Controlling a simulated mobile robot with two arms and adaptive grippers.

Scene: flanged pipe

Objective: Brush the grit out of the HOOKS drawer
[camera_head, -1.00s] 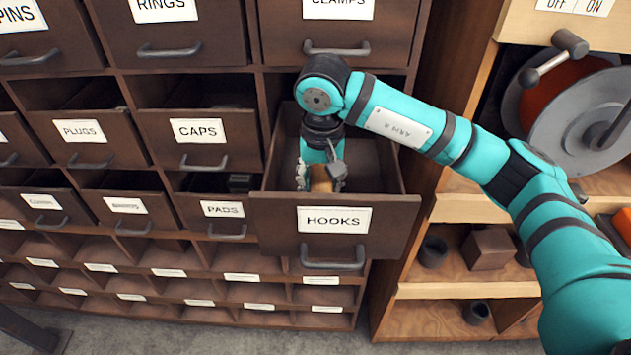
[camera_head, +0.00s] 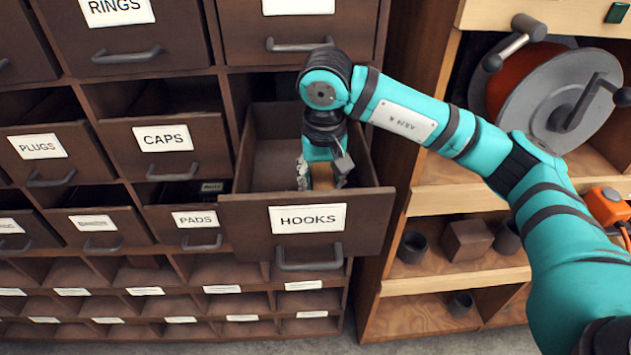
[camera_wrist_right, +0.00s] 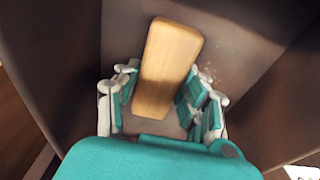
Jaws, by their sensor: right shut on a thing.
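The HOOKS drawer (camera_head: 250,215) is pulled open, with a white label on its front. My right gripper (camera_head: 322,176) reaches down inside it, towards the drawer's right side. It is shut on a wooden brush (camera_wrist_right: 168,60), a pale block with rounded ends that shows between the fingers in the right wrist view. The bristles are hidden beneath the block. A few pale specks of grit (camera_wrist_right: 208,74) lie on the drawer floor just right of the brush in that view. My left gripper is not in view.
A shelf unit at right holds a grey wheel with a crank (camera_head: 555,105) and a dark block (camera_head: 467,240). The HOOKS drawer's walls surround my gripper closely.

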